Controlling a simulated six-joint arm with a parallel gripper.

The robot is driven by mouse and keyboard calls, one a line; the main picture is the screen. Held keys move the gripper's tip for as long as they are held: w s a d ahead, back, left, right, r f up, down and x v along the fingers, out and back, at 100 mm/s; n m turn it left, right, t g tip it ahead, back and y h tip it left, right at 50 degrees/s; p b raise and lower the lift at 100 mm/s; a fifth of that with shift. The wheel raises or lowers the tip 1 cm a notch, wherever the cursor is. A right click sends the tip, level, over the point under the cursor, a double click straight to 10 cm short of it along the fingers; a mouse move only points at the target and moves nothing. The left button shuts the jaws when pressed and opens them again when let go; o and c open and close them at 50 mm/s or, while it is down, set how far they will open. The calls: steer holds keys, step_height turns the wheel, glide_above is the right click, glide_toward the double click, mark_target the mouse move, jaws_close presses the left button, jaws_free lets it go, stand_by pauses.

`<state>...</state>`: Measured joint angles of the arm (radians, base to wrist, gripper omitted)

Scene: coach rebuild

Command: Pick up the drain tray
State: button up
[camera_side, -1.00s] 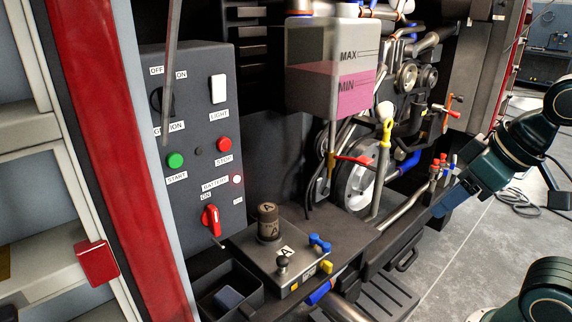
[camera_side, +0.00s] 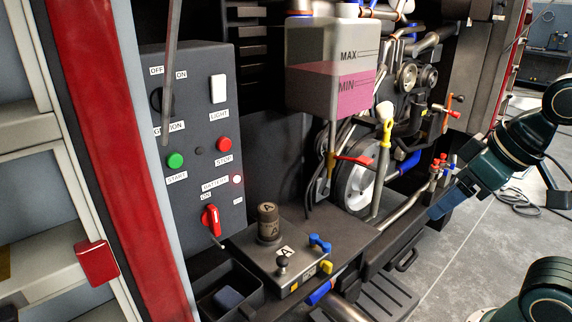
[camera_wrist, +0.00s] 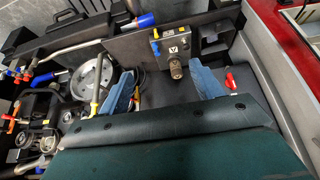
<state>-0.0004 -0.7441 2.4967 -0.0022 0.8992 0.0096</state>
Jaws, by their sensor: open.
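A black ribbed tray (camera_side: 385,296), which looks like the drain tray, lies low at the bottom of the side view, below the machine's front edge. Its near end is cut off by the frame. A dark handle (camera_side: 407,260) shows just above and right of it; I cannot tell whether it belongs to the tray. I cannot pick the tray out clearly in the wrist view. My gripper (camera_side: 447,203) hangs to the right of and above the tray, apart from it. In the wrist view my gripper (camera_wrist: 162,84) has its two blue fingers wide apart, with nothing held between them.
A control panel (camera_side: 196,140) stands at left. A battery-like box (camera_side: 284,264) and an open black bin (camera_side: 226,290) sit in front of it. A tank (camera_side: 332,75) with pink liquid hangs above. Valves with red and blue handles (camera_side: 441,166) stand close to my gripper.

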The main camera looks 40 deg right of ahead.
steer(key=w+a+f+m+g+y, duration=0.15)
steer(key=w+a+m, duration=0.25)
steer(key=w, duration=0.4)
steer(key=w+a+f+m+g+y, duration=0.15)
steer(key=w+a+m, duration=0.25)
steer(key=w, duration=0.5)
steer(key=w+a+f+m+g, duration=0.1)
steer(key=w+a+f+m, duration=0.3)
steer(key=f, duration=0.4)
steer(key=w+a+f+m+g+y, duration=0.1)
steer(key=w+a+f+m, duration=0.3)
steer(key=f, duration=0.4)
steer(key=shift+w+a+m+g+y, duration=0.35)
steer(key=shift+w+m+g, duration=0.2)
steer(key=shift+w, duration=0.4)
steer(key=shift+f, duration=0.2)
steer(key=x, duration=0.8)
